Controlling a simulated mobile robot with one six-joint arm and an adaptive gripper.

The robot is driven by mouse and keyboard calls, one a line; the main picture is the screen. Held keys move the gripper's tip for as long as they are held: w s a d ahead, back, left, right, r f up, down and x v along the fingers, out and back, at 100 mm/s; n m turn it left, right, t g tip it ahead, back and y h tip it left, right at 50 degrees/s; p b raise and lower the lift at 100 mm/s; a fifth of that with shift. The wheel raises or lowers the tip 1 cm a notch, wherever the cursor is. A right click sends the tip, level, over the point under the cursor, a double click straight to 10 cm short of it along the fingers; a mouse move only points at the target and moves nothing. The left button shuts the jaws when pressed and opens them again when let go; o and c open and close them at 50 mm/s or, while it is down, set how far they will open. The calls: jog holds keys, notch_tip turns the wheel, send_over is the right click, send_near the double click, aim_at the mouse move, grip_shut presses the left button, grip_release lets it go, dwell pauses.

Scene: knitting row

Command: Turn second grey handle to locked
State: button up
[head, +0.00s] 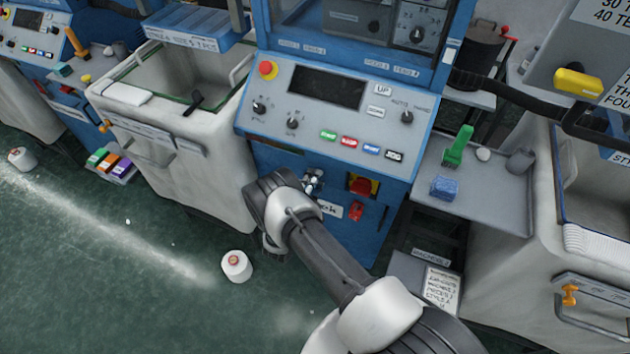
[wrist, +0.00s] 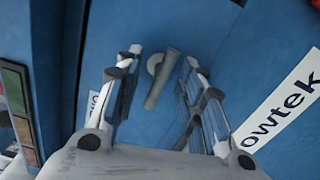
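A grey handle (wrist: 161,80), a short lever with a round hub, is on the blue machine front in the wrist view. It lies slanted in the picture, from upper right to lower left. My gripper (wrist: 163,58) is open, with one finger on each side of the handle and visible gaps between them. In the head view my gripper (head: 313,182) is at the lower front of the blue machine (head: 345,165), below the control panel. My arm and gripper hide the handle there. I cannot see another grey handle or any locked mark.
A red rotary switch on yellow (head: 363,186) and a red padlock-like piece (head: 356,211) are just right of my gripper. A white lettered label (wrist: 282,105) is beside it. A pale bin (head: 200,150) stands left; a grey side table (head: 480,185) stands right.

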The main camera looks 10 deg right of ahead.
jog(key=shift+w+d, duration=0.35)
jog(key=shift+w, duration=0.1)
jog(key=shift+c, duration=0.5)
